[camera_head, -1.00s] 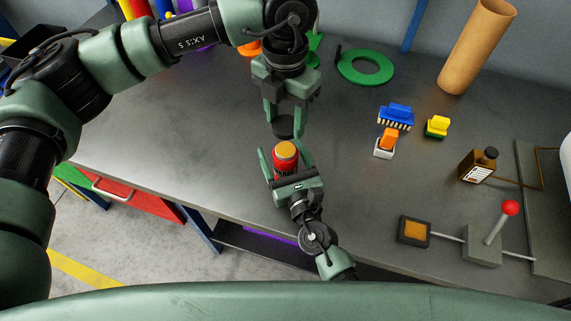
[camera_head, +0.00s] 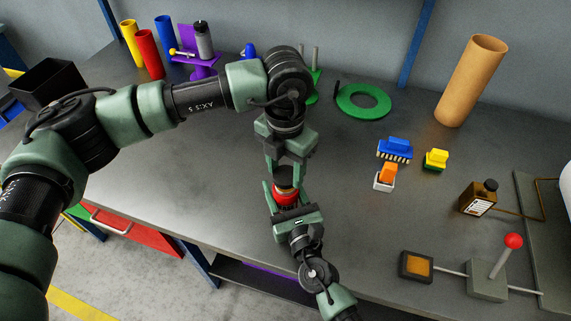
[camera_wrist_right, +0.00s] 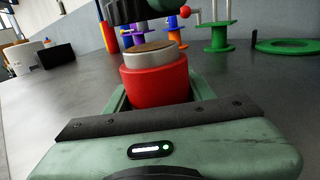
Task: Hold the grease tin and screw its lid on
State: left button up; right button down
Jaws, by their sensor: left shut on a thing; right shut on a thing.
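The red grease tin (camera_head: 285,196) is upright in my right gripper (camera_head: 286,190), which is shut on it above the table. In the right wrist view the tin (camera_wrist_right: 155,80) shows a silver rim and a brown top surface. My left gripper (camera_head: 285,178) points down from above and is shut on the dark lid (camera_head: 285,172). In the right wrist view the lid (camera_wrist_right: 145,10) is over the tin with a small gap between them, partly cut off by the top edge. In the head view the lid and left fingers hide much of the tin's top.
A blue brush (camera_head: 395,148), an orange-topped block (camera_head: 385,178) and a yellow block (camera_head: 436,159) lie to the right. A green ring (camera_head: 364,101) lies behind. A brown bottle (camera_head: 478,198) and a red-knobbed lever (camera_head: 513,241) are farther right. The table's front edge is close.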

aim_at(286, 197)
dwell(0.3)
pick_arm(q)
jog(key=shift+f, duration=0.9)
jog(key=shift+f, duration=0.55)
